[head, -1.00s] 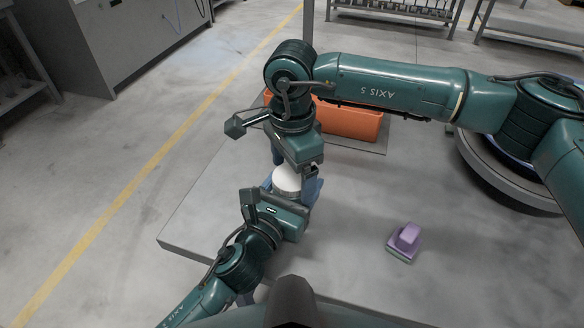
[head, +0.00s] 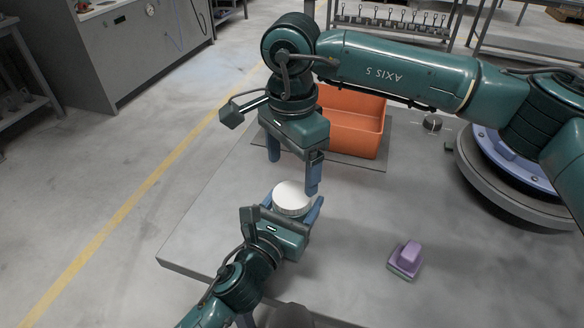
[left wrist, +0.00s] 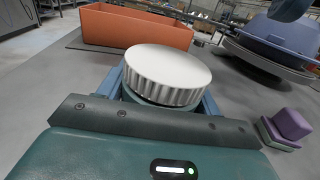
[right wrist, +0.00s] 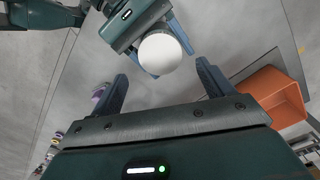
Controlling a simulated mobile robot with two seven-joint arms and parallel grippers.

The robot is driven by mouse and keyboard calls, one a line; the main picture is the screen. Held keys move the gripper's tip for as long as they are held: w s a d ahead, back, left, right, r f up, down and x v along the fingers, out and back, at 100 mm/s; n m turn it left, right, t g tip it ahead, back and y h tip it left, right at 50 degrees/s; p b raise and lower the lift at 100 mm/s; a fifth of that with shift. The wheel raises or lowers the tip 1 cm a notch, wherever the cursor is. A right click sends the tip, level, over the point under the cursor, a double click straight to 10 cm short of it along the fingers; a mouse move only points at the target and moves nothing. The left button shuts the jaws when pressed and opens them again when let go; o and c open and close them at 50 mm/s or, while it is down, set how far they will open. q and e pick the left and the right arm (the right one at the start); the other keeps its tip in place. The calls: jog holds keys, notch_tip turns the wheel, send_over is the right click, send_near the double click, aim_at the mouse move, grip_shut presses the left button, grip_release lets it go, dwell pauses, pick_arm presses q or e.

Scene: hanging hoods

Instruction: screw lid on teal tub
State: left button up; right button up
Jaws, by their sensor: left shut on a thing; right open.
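The white ribbed lid (head: 291,196) rests on top of the teal tub, whose body is mostly hidden below it. In the left wrist view the lid (left wrist: 167,72) covers the tub's mouth, with a dark line under its front rim; I cannot tell how tight it is. My left gripper (head: 292,208) is shut on the tub, one finger on each side. My right gripper (head: 293,172) is open and empty above the lid, fingers pointing down. In the right wrist view the lid (right wrist: 160,55) shows beyond the open fingers (right wrist: 161,72).
An orange bin (head: 350,120) stands on a dark mat behind the grippers. A purple block-like object (head: 405,258) lies on the grey table (head: 350,255) to the right. A round grey base with a blue-violet top (head: 510,155) stands at the right. The table's front middle is clear.

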aim_at(292, 195)
notch_tip(292, 195, up, 2)
jog(key=shift+r+n, duration=0.1)
jog(key=shift+n, duration=1.1)
jog(key=shift+f, duration=4.1)
jog(key=shift+c, duration=0.2)
jog(key=c, duration=1)
jog(key=shift+o, duration=0.2)
jog(key=m, duration=0.6)
jog(key=shift+m, duration=0.3)
